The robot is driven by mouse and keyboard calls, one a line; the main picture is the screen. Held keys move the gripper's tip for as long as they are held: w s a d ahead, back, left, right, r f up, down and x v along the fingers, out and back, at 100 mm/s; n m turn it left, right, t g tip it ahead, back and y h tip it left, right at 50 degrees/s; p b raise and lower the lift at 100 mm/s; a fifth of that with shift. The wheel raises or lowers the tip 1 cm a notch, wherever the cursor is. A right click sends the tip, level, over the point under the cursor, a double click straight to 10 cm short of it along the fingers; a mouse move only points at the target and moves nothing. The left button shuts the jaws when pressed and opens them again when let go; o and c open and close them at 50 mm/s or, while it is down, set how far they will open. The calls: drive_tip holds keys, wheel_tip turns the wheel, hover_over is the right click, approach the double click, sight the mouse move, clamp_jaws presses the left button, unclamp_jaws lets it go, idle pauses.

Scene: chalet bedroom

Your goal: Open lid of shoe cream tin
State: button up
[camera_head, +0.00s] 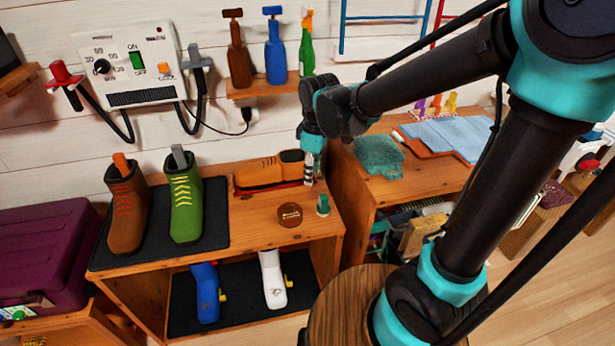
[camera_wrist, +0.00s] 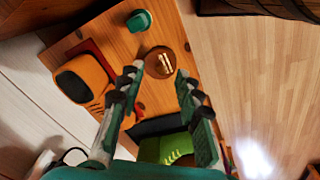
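The shoe cream tin is a round brown tin (camera_head: 290,214) lying flat on top of the wooden shoe bench, near its front edge. In the wrist view the tin (camera_wrist: 160,63) shows pale markings on its top and lies just beyond my fingertips, between their lines. My gripper (camera_head: 309,178) is above the bench, behind and to the right of the tin in the head view. In the wrist view its two fingers (camera_wrist: 159,82) are wide apart with nothing between them. The gripper is apart from the tin.
A small green object (camera_head: 323,206) stands right of the tin. An orange shoe (camera_head: 268,173) lies behind it. A brown boot (camera_head: 127,205) and a green boot (camera_head: 184,199) stand on a dark mat to the left.

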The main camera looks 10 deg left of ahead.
drive_tip(key=shift+s+d, duration=0.2)
drive_tip(key=shift+d, duration=0.05)
idle(0.3)
drive_tip(key=s+d+f+m+t, duration=0.1)
drive_tip(key=s+d+f+m, duration=0.1)
drive_tip(key=d+m, duration=0.3)
drive_tip(key=s+d+f+m+t, duration=0.1)
drive_tip(key=d+m, duration=0.4)
drive_tip(key=d, duration=0.5)
drive_tip(key=s+d+f+m+t, duration=0.1)
drive_tip(key=s+d+f+m, duration=0.2)
drive_tip(key=d, duration=0.5)
drive_tip(key=shift+s+d+f+m+h, duration=0.25)
drive_tip(key=shift+s+f+m+h, duration=0.1)
drive_tip(key=shift+s+m, duration=0.45)
